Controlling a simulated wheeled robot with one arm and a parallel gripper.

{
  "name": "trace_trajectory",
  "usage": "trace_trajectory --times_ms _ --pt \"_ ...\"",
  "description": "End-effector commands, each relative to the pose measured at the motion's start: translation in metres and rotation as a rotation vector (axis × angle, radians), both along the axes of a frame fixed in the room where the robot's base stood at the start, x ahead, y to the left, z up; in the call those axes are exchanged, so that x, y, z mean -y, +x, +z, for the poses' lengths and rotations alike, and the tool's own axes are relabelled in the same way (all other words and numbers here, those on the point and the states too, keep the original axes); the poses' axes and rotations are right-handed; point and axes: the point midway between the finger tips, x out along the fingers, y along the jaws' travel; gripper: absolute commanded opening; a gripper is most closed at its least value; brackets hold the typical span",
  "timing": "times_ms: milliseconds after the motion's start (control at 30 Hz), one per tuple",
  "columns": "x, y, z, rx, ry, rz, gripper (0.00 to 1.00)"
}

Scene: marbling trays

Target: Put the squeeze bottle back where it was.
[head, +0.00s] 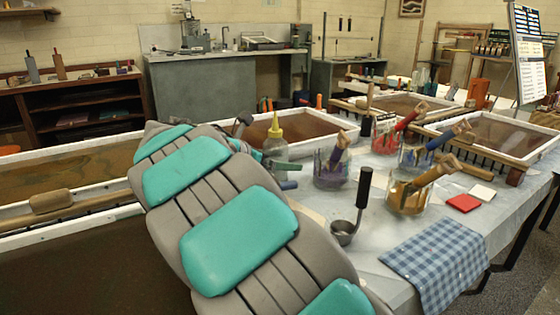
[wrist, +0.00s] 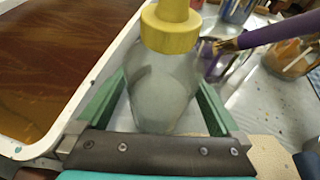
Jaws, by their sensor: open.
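The squeeze bottle (head: 274,145) has a clear, greyish body and a yellow cap with a pointed nozzle. It stands upright on the covered table, beside the white rim of a tray of brown liquid (head: 305,132). In the wrist view the squeeze bottle (wrist: 163,95) fills the space between the green fingers of my gripper (wrist: 162,82). The fingers are open, one on each side of the bottle, with a narrow gap visible at the left. In the head view my arm hides much of my gripper (head: 284,166). The bottle's base is hidden or unclear.
Right of the bottle stand glass jars with brushes, one purple (head: 331,170) and one yellow (head: 408,195).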

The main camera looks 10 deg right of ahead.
Motion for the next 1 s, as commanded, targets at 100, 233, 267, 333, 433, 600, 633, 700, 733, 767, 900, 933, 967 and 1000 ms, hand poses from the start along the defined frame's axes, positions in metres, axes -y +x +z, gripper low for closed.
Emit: trace_trajectory --times_ms 100,233,267,333,433,600,633,700,733,767,900,933,967,1000 --pt "0.0 0.0 0.001 0.001 0.0 0.0 1.0" --pt "-0.009 -0.005 0.006 0.0 -0.001 0.0 1.0" --pt "-0.012 -0.007 0.008 0.001 -0.002 0.001 1.0" --pt "-0.023 -0.012 0.013 0.002 -0.001 0.004 1.0" --pt "-0.041 -0.021 0.022 0.004 -0.001 0.005 1.0" --pt "-0.068 -0.036 0.035 0.003 0.001 0.005 1.0" --pt "-0.072 -0.039 0.037 0.003 0.0 0.003 1.0" --pt "-0.08 -0.045 0.041 0.0 0.0 0.001 1.0" --pt "-0.083 -0.046 0.042 0.001 -0.001 0.001 1.0" --pt "-0.086 -0.048 0.044 0.001 0.0 0.002 1.0" --pt "-0.095 -0.052 0.048 0.002 0.0 0.003 1.0" --pt "-0.096 -0.053 0.049 0.001 0.0 0.002 1.0" --pt "-0.096 -0.053 0.049 0.001 0.0 0.002 1.0" --pt "-0.097 -0.054 0.049 0.0 0.0 0.001 1.0"
